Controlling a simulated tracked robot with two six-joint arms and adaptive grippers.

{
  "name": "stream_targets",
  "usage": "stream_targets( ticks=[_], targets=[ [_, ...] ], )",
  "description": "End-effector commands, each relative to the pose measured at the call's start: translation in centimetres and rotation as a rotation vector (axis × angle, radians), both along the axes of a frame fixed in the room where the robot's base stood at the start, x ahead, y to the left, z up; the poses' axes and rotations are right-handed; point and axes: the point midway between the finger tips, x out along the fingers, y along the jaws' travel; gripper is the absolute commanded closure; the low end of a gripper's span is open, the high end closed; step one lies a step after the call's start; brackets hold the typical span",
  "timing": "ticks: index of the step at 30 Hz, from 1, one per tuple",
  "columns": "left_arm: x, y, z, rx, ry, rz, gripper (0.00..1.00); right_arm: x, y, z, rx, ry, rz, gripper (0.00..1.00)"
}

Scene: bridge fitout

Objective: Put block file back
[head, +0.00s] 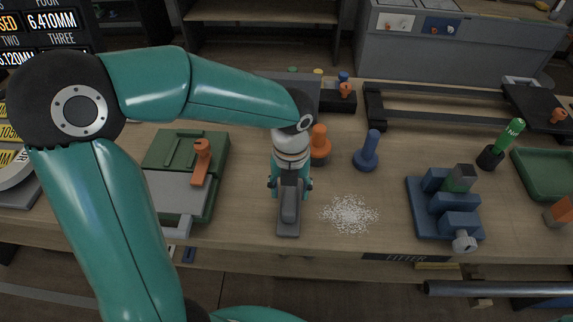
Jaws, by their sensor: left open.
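A grey block-shaped tool (289,226) with a raised grey grip, which looks like the block file, lies on the wooden bench near its front edge. My left gripper (289,184) reaches down from above. Its open fingers are on either side of the raised grip, and I cannot tell whether they touch it. The gripper and wrist hide the tool's far end. My right gripper is not in view.
Pale filings (349,213) lie right of the tool. A blue vise (460,222), an orange-knobbed piece (320,143), a blue-knobbed piece (367,155) and a green tray (540,178) stand to the right. A green case (160,150) with a grey plate is left.

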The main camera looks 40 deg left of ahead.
Motion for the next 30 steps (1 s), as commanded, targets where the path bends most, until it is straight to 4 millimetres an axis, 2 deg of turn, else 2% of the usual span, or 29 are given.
stream_targets(
  ticks=[1, 6, 12, 18, 30],
  targets=[
    [0.2, 0.0, 1.4, 0.000, -0.007, 0.000, 0.44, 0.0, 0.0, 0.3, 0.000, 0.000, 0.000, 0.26],
    [0.1, 0.0, 4.8, -0.001, -0.006, -0.001, 0.44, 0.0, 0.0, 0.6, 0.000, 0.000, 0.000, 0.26],
    [0.1, -0.1, 7.6, -0.001, -0.003, -0.001, 0.44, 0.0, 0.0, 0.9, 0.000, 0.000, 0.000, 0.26],
    [0.0, -0.1, 8.4, 0.000, 0.000, -0.002, 0.44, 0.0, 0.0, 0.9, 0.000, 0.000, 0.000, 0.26],
    [0.0, 0.0, 8.3, 0.000, 0.000, -0.001, 0.44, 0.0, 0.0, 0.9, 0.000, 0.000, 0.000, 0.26]
  ],
)
